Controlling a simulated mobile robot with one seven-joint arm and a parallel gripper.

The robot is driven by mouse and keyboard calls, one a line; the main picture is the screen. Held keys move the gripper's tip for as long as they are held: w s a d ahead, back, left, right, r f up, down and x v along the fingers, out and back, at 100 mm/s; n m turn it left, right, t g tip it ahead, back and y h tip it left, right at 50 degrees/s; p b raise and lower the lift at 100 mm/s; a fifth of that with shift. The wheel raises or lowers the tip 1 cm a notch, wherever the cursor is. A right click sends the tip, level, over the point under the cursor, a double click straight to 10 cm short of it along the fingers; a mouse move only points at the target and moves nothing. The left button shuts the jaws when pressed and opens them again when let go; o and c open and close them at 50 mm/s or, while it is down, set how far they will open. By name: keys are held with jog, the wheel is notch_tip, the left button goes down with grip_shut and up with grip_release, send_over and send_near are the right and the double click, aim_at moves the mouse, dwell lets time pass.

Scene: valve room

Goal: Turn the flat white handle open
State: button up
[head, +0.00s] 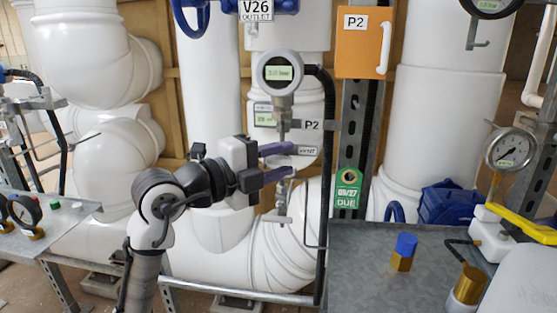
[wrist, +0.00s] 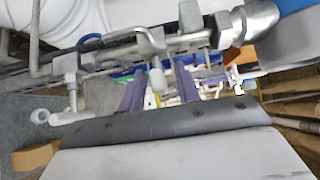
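My gripper (head: 284,161) reaches in from the left at the thin fittings below a round digital gauge (head: 280,72). Its two purple fingers are apart, one above the other. A small pale piece, seemingly the flat white handle (head: 280,161), shows between them. In the wrist view, my gripper (wrist: 160,80) has a light rounded lever (wrist: 157,84) between its fingers, with gaps visible on both sides. I cannot tell whether either finger touches it. Grey metal valve fittings (wrist: 150,40) run across behind the fingers. The lever's base is partly hidden.
A black pipe (head: 327,190) and metal strut stand close right of the gripper. An orange P2 box (head: 362,42) with a white pull handle hangs above right. Thick white pipes (head: 265,250) lie behind. A grey bench (head: 370,265) at lower right holds a blue-capped brass fitting (head: 404,252).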

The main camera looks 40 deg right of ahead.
grip_shut()
